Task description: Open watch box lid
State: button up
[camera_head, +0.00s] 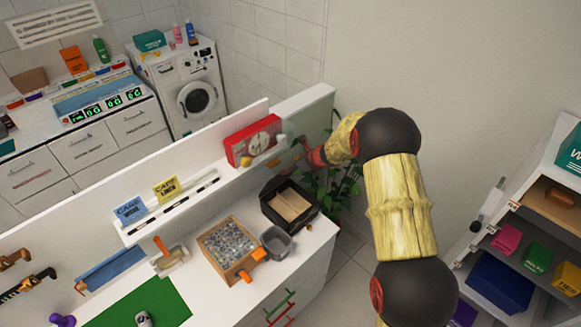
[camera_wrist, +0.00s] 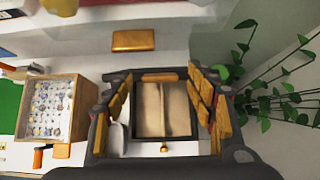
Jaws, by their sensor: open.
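The watch box (camera_head: 290,203) is a dark box on the white counter near its right end. Its top shows two tan panels inside a dark frame. I cannot tell whether a clear lid covers them. In the wrist view the box (camera_wrist: 163,108) lies between my fingers, with a small gold knob (camera_wrist: 164,148) by its near edge. My gripper (camera_wrist: 160,85) is open and empty, with yellow wood-like pads spread on both sides of the box. In the head view my gripper (camera_head: 300,152) is above and behind the box; its fingertips are hard to make out.
A grey bin (camera_head: 277,243) and a wooden tray of small pieces (camera_head: 228,248) stand close left of the box. A red case (camera_head: 252,140) sits on the ledge behind. A plant (camera_wrist: 270,100) grows to the right. A gold plate (camera_wrist: 133,40) lies beyond the box.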

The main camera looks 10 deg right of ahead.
jog(key=v, duration=1.1)
jog(key=shift+d+r, duration=0.1)
